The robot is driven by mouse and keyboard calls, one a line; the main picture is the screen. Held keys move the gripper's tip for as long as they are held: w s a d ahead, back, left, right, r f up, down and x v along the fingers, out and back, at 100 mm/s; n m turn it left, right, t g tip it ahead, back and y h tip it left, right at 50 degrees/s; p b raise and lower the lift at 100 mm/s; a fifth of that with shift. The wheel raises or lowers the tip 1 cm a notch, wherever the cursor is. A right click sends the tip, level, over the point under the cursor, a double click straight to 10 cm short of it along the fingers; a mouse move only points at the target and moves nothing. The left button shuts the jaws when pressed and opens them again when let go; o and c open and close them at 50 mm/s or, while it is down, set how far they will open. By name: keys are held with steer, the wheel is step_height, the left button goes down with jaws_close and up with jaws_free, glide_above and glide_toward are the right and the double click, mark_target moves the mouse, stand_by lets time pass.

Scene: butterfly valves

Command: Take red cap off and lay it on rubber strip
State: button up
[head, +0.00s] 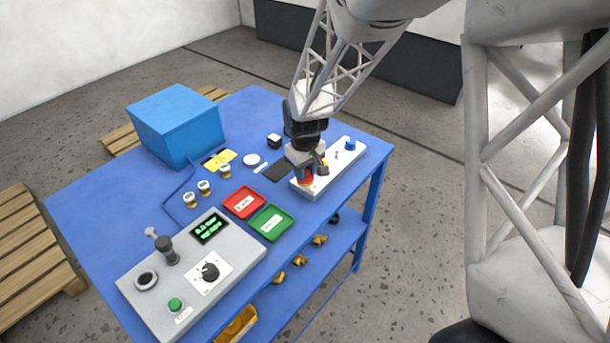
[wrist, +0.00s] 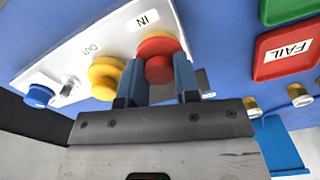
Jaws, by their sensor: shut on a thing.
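The red cap (wrist: 158,45) sits between the two blue fingers of my gripper (wrist: 157,68) in the wrist view, beside the "IN" label of a white block (wrist: 70,55). My gripper is shut on it. In the head view the red cap (head: 305,180) shows low at the near end of the white block, partly hidden by my gripper (head: 309,168). I cannot tell whether the cap is still seated. A flat black strip (head: 278,169), which looks like the rubber strip, lies bare on the blue table left of the block.
A yellow cap (wrist: 104,78) and a blue cap (wrist: 40,95) stand farther along the block. A red tray (head: 243,203) marked FAIL and a green tray (head: 270,222) lie nearer the control box (head: 190,275). A blue bin (head: 175,125) stands at the back left.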

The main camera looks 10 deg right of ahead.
steer(key=shift+r, duration=0.1)
stand_by(0.3)
steer(key=shift+r, duration=1.45)
steer(key=shift+s+r, duration=0.25)
steer(key=s+d, duration=0.1)
steer(key=s, duration=0.4)
steer(key=s+d+r, duration=0.1)
steer(key=s, duration=0.4)
steer(key=s+d, duration=0.1)
steer(key=s, duration=0.4)
steer(key=shift+s+r, duration=0.1)
steer(key=shift+r, duration=0.1)
steer(key=shift+a, duration=0.15)
steer(key=w+a+f, duration=0.1)
steer(key=w+a, duration=0.1)
steer(key=w+a+f, duration=0.1)
steer(key=w+a, duration=0.1)
steer(key=w, duration=0.1)
steer(key=w+a+f, duration=0.1)
steer(key=w+a, duration=0.1)
steer(key=w, duration=0.1)
steer(key=shift+a+f, duration=0.15)
steer(key=shift+f, duration=0.15)
steer(key=shift+w, duration=0.1)
